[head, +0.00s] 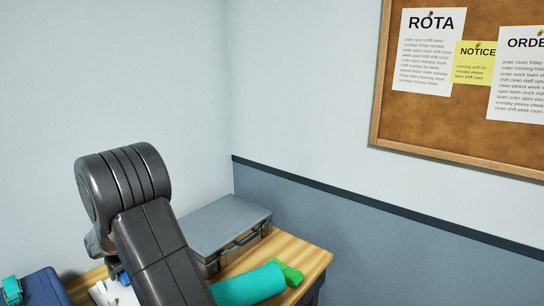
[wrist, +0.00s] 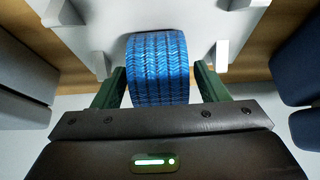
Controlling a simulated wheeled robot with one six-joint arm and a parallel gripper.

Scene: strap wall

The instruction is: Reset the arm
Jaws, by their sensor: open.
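My gripper (wrist: 157,84) shows in the wrist view with its two green fingers apart. A blue woven strap (wrist: 157,60) lies between the fingers, with a narrow gap on each side. The strap runs over a pale grey bracketed piece (wrist: 205,35). In the head view my dark arm fills the lower left and hides my gripper. A small bit of blue and a white piece (head: 103,292) show beside the arm there.
A wooden table (head: 306,262) carries a grey metal case (head: 218,224), a teal roll (head: 250,285) and a green item (head: 290,273). A dark blue box (head: 42,288) stands at lower left. A cork noticeboard (head: 420,120) hangs on the right wall.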

